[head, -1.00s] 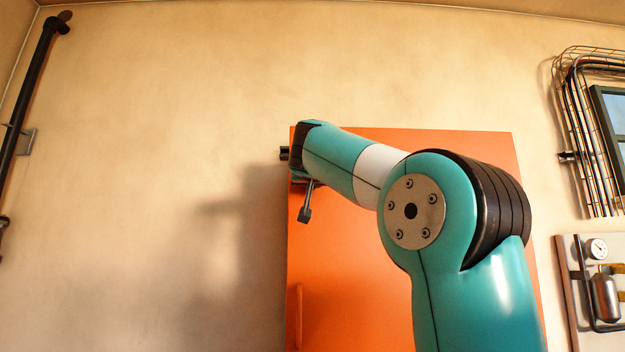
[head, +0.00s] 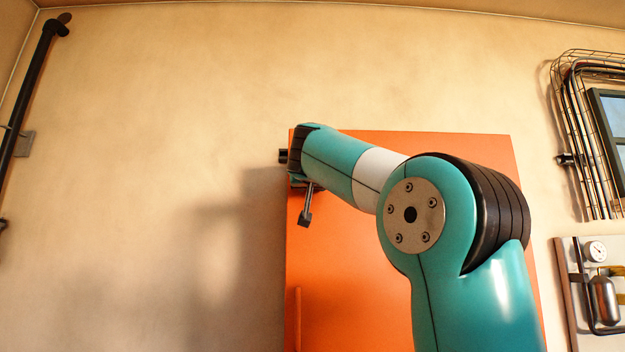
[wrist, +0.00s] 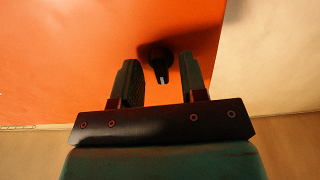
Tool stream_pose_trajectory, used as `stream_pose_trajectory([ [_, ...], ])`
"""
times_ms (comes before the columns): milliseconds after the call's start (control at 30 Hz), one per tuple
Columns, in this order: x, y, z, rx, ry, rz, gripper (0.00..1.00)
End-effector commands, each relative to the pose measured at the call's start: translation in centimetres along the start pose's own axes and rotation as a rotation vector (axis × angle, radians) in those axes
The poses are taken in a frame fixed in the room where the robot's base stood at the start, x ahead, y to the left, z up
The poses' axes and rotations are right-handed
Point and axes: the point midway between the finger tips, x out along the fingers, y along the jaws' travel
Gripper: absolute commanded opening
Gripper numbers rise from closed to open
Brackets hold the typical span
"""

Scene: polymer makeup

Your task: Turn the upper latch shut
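An orange panel (head: 340,270) is on the wall behind my arm, and it also fills much of the wrist view (wrist: 60,60). A small black latch knob (wrist: 158,64) with a pale mark near its tip stands out from the panel in the wrist view. My gripper (wrist: 160,78) is open, with one finger on each side of the knob. A gap shows between the knob and each finger, and the depth between them is hard to tell. In the head view my arm covers part of the panel, and the knob cannot be made out for certain.
An orange bar handle (head: 298,318) is low on the panel's left side. A dark pipe (head: 32,90) runs up the wall at far left. Caged pipes (head: 590,150) and a gauge board (head: 597,290) are at right. The wall left of the panel is bare.

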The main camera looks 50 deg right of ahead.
Motion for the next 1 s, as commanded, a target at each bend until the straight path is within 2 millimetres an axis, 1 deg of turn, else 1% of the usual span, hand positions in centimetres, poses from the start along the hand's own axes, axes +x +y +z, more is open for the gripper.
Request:
stream_pose_trajectory([
  [67, -0.7, -0.1, 0.1, 0.001, 0.004, -0.004, 0.39],
  [167, -2.2, -0.1, 0.2, 0.003, 0.005, -0.006, 0.39],
  [333, -6.4, -0.1, 0.4, 0.007, 0.005, -0.01, 0.39],
  [600, -11.3, -0.1, 0.0, 0.005, 0.003, -0.009, 0.39],
  [800, -14.0, -0.1, 0.0, 0.004, 0.002, -0.009, 0.39],
  [1000, -16.1, -0.1, -0.1, 0.004, 0.003, -0.007, 0.39],
])
